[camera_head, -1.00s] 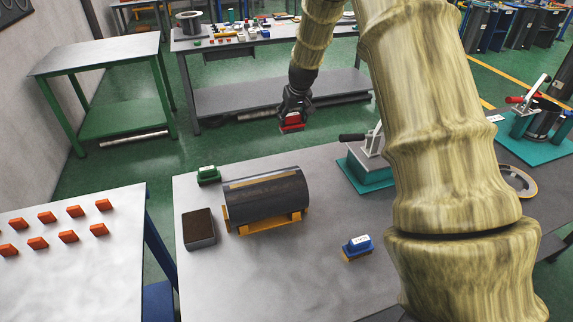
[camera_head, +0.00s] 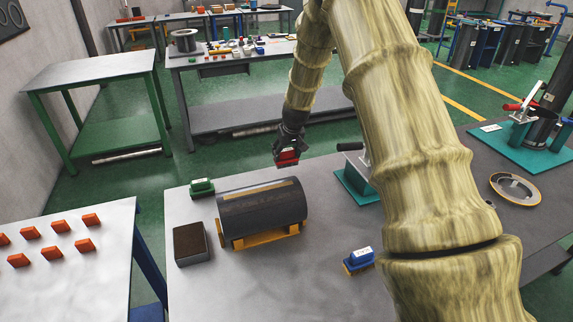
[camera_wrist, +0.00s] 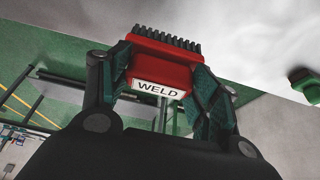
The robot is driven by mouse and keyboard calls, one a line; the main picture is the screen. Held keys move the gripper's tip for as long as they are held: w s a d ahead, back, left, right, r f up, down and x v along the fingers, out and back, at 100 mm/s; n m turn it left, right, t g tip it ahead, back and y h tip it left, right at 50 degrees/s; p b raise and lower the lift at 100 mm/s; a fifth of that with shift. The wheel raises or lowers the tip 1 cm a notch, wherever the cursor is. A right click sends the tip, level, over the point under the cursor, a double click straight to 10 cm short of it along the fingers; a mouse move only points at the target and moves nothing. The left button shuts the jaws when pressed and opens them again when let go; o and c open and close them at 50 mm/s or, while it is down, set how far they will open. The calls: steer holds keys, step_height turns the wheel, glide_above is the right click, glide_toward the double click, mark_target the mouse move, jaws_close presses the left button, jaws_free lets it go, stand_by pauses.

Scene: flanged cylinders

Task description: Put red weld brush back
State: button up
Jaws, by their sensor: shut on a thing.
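My gripper (camera_head: 287,152) is shut on the red weld brush (camera_wrist: 160,68). In the wrist view the brush shows a white "WELD" label and dark bristles at its far side, between the two fingers. In the head view the red brush (camera_head: 288,158) hangs in the air at the gripper's end, near the far edge of the table, above and behind the dark cylinder (camera_head: 262,208). The cylinder lies on a yellow cradle (camera_head: 262,237).
A green brush (camera_head: 202,188), a dark brown-topped block (camera_head: 189,243) and a blue brush (camera_head: 361,258) on a yellow base stand on the grey table (camera_head: 270,290). A teal clamp fixture (camera_head: 360,180) stands right of the cylinder. A side table (camera_head: 80,270) holds several orange blocks.

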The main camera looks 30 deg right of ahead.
mark_target(287, 160)
steer(key=shift+f+p, duration=0.8)
steer(key=shift+f, duration=1.9)
steer(key=o, duration=1)
steer(key=shift+f, duration=0.1)
steer(key=shift+r, duration=0.2)
steer(key=shift+b+v, duration=1.6)
steer(key=shift+v, duration=4.4)
steer(key=shift+s+f, duration=0.1)
steer(key=shift+f, duration=0.05)
